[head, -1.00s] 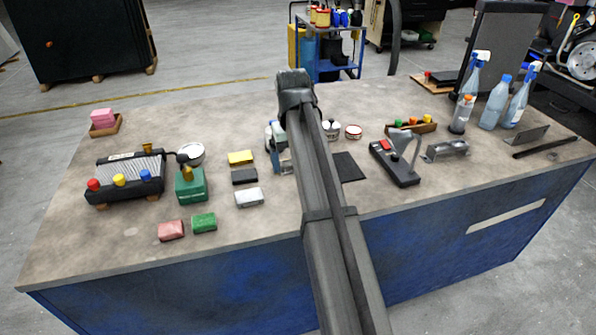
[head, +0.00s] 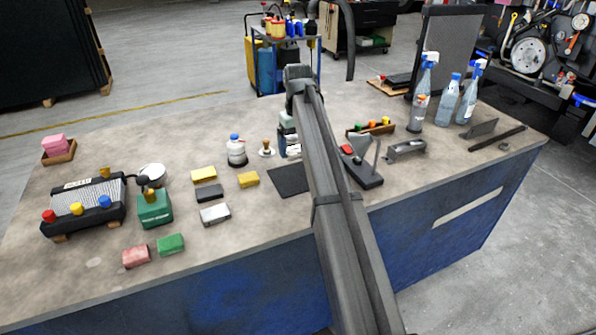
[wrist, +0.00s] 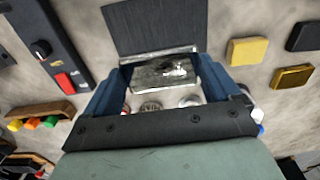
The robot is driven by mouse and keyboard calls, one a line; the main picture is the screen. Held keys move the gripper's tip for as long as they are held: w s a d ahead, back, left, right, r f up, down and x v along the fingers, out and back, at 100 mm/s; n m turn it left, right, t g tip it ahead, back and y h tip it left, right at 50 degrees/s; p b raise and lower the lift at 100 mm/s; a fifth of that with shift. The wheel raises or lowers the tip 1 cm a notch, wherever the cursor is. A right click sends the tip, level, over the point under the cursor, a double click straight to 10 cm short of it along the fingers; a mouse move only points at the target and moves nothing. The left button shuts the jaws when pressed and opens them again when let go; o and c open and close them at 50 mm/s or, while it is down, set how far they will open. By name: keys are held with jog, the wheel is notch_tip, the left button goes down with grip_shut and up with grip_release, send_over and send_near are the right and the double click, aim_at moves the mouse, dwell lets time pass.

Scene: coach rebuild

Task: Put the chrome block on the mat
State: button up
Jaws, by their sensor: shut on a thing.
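My gripper (wrist: 164,82) is shut on the chrome block (wrist: 160,72), a shiny silver block held between the blue jaws in the wrist view. The dark grey mat (wrist: 155,25) is just past the block there, at the top. In the head view the mat (head: 290,180) lies flat on the bench, bare where it shows, partly behind my arm. My gripper (head: 291,150) is at the mat's far side. My arm hides part of the gripper, and the held block cannot be made out clearly there. Its height above the bench is unclear.
Left of the mat are a yellow block (head: 248,179), another yellow block (head: 204,174), a dark block (head: 209,192) and a silver-white block (head: 215,214). A black device with a red button (head: 362,165) stands close to the mat's right. A blue-capped bottle (head: 237,152) stands behind.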

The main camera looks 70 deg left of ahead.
aim_at(298, 177)
jog(key=shift+f, duration=4.1)
jog(key=shift+f, duration=0.15)
jog(key=o, duration=0.9)
notch_tip(298, 177, up, 12)
jog(key=shift+r, duration=0.2)
